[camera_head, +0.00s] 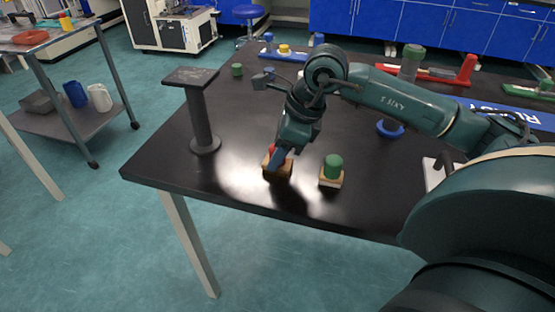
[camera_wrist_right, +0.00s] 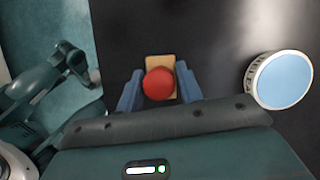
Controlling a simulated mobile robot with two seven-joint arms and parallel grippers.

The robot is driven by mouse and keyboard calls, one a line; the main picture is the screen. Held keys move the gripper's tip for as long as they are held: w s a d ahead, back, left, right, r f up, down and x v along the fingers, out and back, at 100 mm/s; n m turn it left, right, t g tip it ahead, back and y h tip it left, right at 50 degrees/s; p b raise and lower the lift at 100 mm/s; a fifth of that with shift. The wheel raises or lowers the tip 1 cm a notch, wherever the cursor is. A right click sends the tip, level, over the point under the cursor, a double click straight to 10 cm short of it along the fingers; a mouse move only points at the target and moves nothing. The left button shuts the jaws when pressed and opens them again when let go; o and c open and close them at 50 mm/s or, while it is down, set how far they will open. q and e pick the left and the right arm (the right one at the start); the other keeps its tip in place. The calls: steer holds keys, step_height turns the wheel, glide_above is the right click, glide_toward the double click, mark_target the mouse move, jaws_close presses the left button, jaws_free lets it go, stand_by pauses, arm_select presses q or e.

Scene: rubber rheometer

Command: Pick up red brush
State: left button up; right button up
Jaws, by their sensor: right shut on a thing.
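The red brush (camera_wrist_right: 158,83) has a round red top and a light wooden base (camera_wrist_right: 161,64). In the right wrist view its red top lies between the two blue fingers of my right gripper (camera_wrist_right: 159,90). In the head view the red brush (camera_head: 271,151) stands near the front edge of the black table, mostly hidden behind my right gripper (camera_head: 280,159). The right gripper reaches down from above and is shut on the brush. The base appears to be at the tabletop. My left gripper is not seen in the head view.
A green brush (camera_head: 333,166) on a wooden base stands just right. A dark pedestal (camera_head: 203,120) stands left on the black table (camera_head: 230,199). A blue-topped round object (camera_wrist_right: 282,80) is right in the wrist view. A cart (camera_head: 80,109) stands beyond the table's left side.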

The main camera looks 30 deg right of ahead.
steer(key=c, duration=0.4)
